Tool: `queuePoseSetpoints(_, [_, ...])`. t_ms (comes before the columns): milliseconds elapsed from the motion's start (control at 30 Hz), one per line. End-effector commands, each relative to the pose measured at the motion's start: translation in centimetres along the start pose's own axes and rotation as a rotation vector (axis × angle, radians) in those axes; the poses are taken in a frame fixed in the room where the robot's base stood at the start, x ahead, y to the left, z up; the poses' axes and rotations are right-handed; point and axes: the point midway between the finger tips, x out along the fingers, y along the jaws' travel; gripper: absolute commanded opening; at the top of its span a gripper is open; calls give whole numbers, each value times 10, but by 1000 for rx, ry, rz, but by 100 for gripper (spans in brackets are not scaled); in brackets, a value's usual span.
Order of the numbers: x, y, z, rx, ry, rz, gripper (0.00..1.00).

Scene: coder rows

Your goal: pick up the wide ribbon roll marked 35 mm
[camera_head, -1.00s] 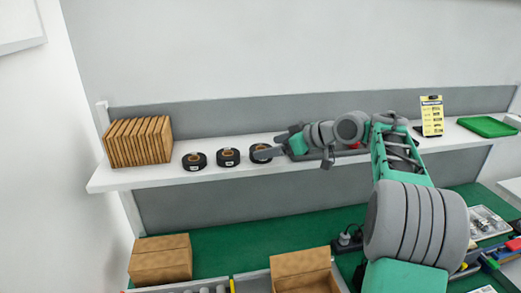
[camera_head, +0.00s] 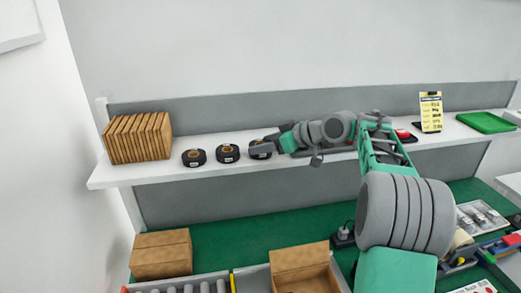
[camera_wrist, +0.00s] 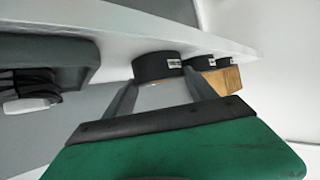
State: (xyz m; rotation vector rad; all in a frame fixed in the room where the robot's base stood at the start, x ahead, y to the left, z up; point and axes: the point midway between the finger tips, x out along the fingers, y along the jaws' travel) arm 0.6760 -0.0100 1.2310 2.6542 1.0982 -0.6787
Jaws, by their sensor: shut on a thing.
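Three black ribbon rolls with brown cores and small white labels stand in a row on the white shelf: a left roll (camera_head: 194,158), a middle roll (camera_head: 227,153) and a right roll (camera_head: 258,155). The label print is too small to read. My gripper (camera_head: 262,149) reaches in from the right and is shut on the right roll, which seems to rest on the shelf. In the wrist view, this roll (camera_wrist: 157,65) sits between my two fingers, its label facing outward. The other two rolls (camera_wrist: 198,62) show behind it, partly hidden.
The shelf (camera_head: 120,176) also bears a row of cardboard pieces (camera_head: 138,139) at left, a yellow sign (camera_head: 431,112) and a green tray (camera_head: 486,123) at right. Below, the green bench holds a closed box (camera_head: 161,255) and an open box (camera_head: 300,268).

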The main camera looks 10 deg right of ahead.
Motion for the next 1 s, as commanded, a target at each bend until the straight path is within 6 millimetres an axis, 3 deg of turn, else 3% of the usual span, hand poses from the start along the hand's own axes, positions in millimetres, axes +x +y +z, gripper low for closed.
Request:
queuePoseSetpoints(267, [0, 0, 0, 0, 0, 0, 20])
queuePoseSetpoints(567, [-1, 0, -3, -1, 1, 0, 20])
queuePoseSetpoints(733, [-11, 1, -20, -5, 3, 2, 20])
queuePoseSetpoints(1000, [-82, -23, -59, -5, 3, 5, 20])
